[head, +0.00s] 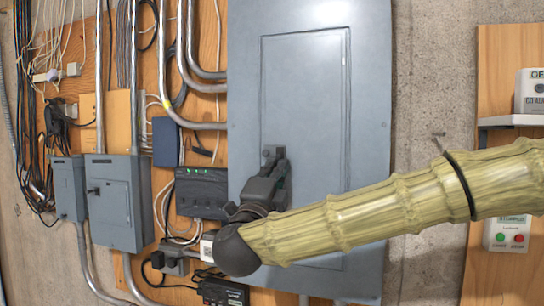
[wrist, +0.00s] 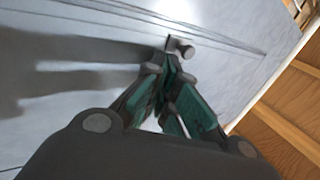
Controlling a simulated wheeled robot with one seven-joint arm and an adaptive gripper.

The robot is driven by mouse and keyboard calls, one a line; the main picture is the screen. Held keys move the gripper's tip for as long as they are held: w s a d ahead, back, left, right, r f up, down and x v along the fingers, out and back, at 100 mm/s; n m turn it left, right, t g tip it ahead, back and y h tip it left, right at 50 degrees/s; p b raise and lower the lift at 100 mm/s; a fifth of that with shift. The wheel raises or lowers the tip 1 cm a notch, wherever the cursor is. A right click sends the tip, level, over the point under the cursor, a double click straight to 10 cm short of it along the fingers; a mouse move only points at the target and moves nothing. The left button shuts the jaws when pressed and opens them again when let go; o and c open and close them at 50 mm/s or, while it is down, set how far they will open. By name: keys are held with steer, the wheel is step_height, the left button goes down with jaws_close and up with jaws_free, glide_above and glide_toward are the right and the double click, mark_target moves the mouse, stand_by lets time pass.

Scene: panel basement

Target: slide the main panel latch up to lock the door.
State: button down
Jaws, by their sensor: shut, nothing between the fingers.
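The main panel (head: 370,100) is a large grey metal box cover, with a framed inner door (head: 305,90) that looks flush with it. The latch (head: 267,151) is a small grey piece at the door's left edge, partly hidden behind my fingers. My gripper (head: 279,156) is shut and empty, its fingertips just at the latch. In the wrist view, the shut fingertips (wrist: 172,68) are close to a small grey knob (wrist: 184,48) on the panel face, which seems to be the latch. I cannot tell whether they touch.
Smaller grey boxes (head: 118,200), conduits (head: 190,60) and loose cables fill the wooden board to the left. A dark box (head: 202,190) sits left of my gripper. At the right, a wooden board (head: 497,70) carries a shelf and button boxes (head: 508,235). The upper door front is clear.

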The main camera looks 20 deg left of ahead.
steer(key=shift+d+r+p, duration=0.2)
steer(key=shift+r+p, duration=0.1)
steer(key=shift+r, duration=1.05)
stand_by(0.3)
steer(key=shift+a+f+b, duration=0.1)
steer(key=shift+f+b, duration=0.45)
steer(key=shift+f, duration=0.1)
steer(key=shift+s+f, duration=0.1)
stand_by(0.4)
steer(key=shift+s, duration=0.15)
steer(key=s+b, duration=0.3)
steer(key=s, duration=0.3)
steer(key=shift+s+a, duration=0.25)
stand_by(0.4)
